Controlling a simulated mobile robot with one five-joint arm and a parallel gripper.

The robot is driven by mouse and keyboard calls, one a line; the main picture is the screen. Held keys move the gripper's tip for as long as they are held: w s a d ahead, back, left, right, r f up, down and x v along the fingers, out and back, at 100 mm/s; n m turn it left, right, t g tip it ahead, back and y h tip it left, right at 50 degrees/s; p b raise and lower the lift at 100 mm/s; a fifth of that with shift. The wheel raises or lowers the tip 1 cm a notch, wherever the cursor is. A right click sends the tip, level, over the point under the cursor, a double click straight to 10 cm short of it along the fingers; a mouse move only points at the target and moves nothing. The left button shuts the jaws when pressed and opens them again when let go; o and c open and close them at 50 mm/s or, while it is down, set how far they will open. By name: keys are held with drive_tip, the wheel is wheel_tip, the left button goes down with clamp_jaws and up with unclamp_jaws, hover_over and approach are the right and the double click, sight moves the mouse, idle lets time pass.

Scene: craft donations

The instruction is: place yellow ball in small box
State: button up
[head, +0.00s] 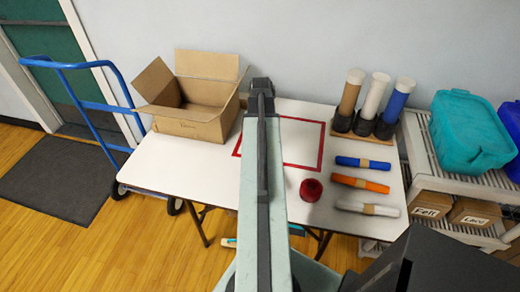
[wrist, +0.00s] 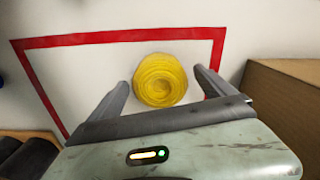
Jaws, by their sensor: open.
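The yellow ball (wrist: 160,80), wound like yarn, lies on the white table inside a red-outlined rectangle (wrist: 120,38) in the wrist view. My gripper (wrist: 163,77) is open, with one finger on each side of the ball; I cannot tell if they touch it. In the head view my arm hides the ball, and the gripper's end (head: 261,84) shows only as a dark shape. An open cardboard box (head: 190,128) with raised flaps stands on the left of the table. Its side (wrist: 290,100) shows at the right in the wrist view.
A red yarn ball (head: 311,189) and blue, orange and white rolls (head: 360,184) lie on the table's right half. Upright tubes (head: 350,93) stand behind them. A shelf with a teal bin (head: 470,130) is at right, a blue hand truck (head: 88,64) at left.

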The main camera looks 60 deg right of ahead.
drive_tip(key=c, duration=1.6)
wheel_tip(320, 180, up, 10)
drive_tip(key=p, duration=1)
drive_tip(key=shift+r+p, duration=0.25)
drive_tip(key=shift+p, duration=0.15)
